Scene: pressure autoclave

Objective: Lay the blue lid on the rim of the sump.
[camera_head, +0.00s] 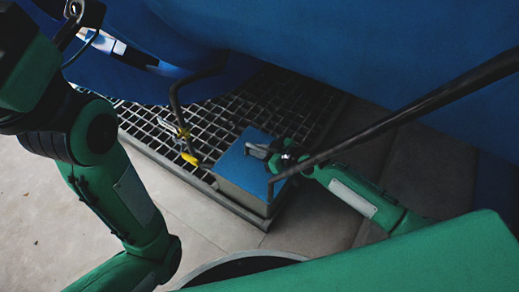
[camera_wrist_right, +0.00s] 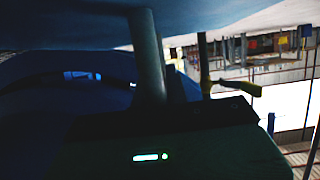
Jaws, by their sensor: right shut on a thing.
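The blue lid (camera_head: 236,165) lies flat over the top of the grey box-shaped sump (camera_head: 243,194) in the head view, its edges about in line with the walls. Whether it touches the rim all round cannot be told. My right gripper (camera_head: 260,150) reaches in from the right and is shut on the lid at its far right part; the exact grip is small and partly dark. In the dark right wrist view I cannot make out the lid.
A valve with a yellow handle (camera_head: 189,157) hangs on a dark pipe left of the sump, and shows in the wrist view (camera_wrist_right: 236,87). A metal grating (camera_head: 225,115) lies behind the sump. The large blue vessel (camera_head: 370,50) overhangs it. A dark bar (camera_head: 410,112) crosses at right.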

